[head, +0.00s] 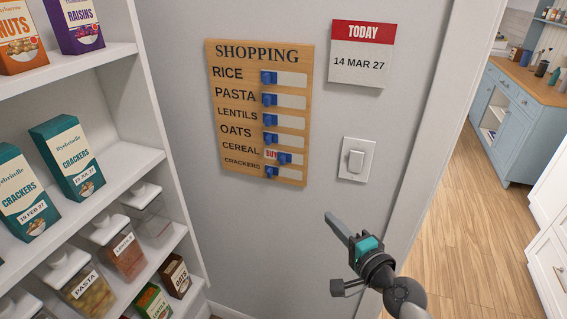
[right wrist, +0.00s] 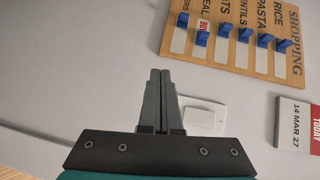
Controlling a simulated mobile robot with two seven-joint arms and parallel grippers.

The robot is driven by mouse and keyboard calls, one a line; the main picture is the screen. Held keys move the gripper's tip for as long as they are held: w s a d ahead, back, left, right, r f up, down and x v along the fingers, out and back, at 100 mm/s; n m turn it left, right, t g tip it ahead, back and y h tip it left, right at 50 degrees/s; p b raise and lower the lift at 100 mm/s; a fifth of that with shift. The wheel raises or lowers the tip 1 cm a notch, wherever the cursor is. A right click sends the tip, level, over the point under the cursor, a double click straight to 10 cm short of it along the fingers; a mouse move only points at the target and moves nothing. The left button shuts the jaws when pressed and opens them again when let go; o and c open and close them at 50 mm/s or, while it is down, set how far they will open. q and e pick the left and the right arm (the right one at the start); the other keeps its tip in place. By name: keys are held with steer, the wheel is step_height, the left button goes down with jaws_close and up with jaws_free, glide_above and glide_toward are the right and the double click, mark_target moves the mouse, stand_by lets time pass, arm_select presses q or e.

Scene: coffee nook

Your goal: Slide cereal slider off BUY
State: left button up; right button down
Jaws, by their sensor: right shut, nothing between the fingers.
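The wooden shopping board (head: 232,172) hangs on the grey wall with several blue sliders in white slots. In the right wrist view the cereal slider (right wrist: 202,39) and the BUY label (right wrist: 203,25) show beyond the fingers. My right gripper (head: 328,216) is shut and empty, below and right of the board, apart from it. My left gripper is out of view.
A light switch (head: 356,159) and a calendar page (head: 361,53) are on the wall right of the board. White shelves (head: 125,164) with boxes and jars stand at the left. A doorway opens at the right. The wall below the board is bare.

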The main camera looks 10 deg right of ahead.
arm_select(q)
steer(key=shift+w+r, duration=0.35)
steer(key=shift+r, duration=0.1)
arm_select(e)
step_height(320, 180, up, 7)
steer(key=w+t+y, duration=0.1)
steer(key=shift+f+m, duration=0.15)
steer(key=shift+m, duration=0.15)
steer(key=shift+w+a, duration=0.1)
steer(key=shift+w, duration=0.05)
steer(key=p, duration=0.1)
glide_toward(286, 160)
steer(key=w+d, duration=0.2)
steer(key=w, duration=0.1)
steer(key=shift+d, duration=0.1)
steer(key=w+a+p, duration=0.1)
steer(key=w+a, duration=0.1)
steer(key=shift+w+a, duration=0.15)
steer(key=shift+a, duration=0.2)
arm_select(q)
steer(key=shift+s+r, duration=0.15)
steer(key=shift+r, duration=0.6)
arm_select(e)
steer(key=shift+w+a, duration=0.2)
steer(key=shift+a, duration=0.15)
